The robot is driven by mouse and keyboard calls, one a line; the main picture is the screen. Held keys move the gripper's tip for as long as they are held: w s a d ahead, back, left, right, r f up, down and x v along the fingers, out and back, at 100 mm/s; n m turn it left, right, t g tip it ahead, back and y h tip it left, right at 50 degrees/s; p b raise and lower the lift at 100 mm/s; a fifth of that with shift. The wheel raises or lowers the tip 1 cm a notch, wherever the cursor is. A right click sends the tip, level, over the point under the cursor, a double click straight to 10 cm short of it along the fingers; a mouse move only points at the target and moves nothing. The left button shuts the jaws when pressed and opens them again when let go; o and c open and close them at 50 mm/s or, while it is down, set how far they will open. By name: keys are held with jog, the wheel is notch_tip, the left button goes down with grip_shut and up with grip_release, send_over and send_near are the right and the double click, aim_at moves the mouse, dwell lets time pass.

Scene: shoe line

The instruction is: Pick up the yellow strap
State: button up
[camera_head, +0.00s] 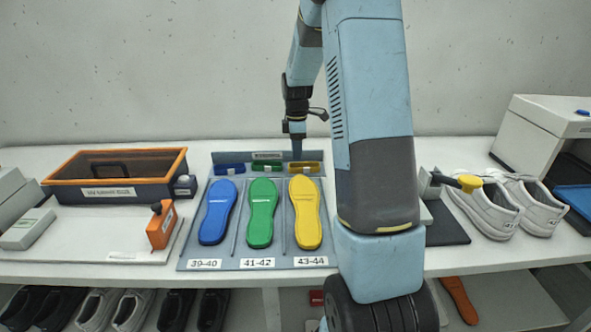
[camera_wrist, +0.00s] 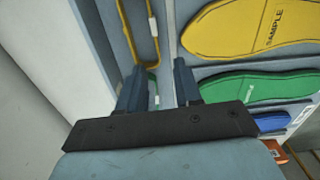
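The yellow strap (camera_head: 306,168) lies in the back right slot of the grey tray (camera_head: 272,262), behind the yellow insole (camera_head: 304,212). In the wrist view the strap (camera_wrist: 127,32) shows as a thin yellow outline with white tags, ahead of the left finger. My gripper (camera_head: 297,153) points down at the tray's back edge, just above and behind the strap. In the wrist view my gripper (camera_wrist: 160,68) has its two dark fingers apart, with nothing seen clamped between them. Part of the strap near the left fingertip is hidden.
Blue (camera_head: 230,170) and green (camera_head: 266,167) straps lie left of the yellow one, behind blue (camera_head: 217,212) and green (camera_head: 262,213) insoles. An orange-rimmed box (camera_head: 116,152) stands left. White shoes (camera_head: 487,208) stand right. The wall is close behind.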

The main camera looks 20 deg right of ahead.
aim_at(298, 165)
jog(key=shift+w+d+f, duration=0.1)
jog(key=shift+d+f, duration=0.05)
jog(key=shift+f, duration=1.5)
jog(key=shift+d+f, duration=0.1)
jog(key=shift+f, duration=1.55)
jog(key=shift+c, duration=0.5)
grip_shut()
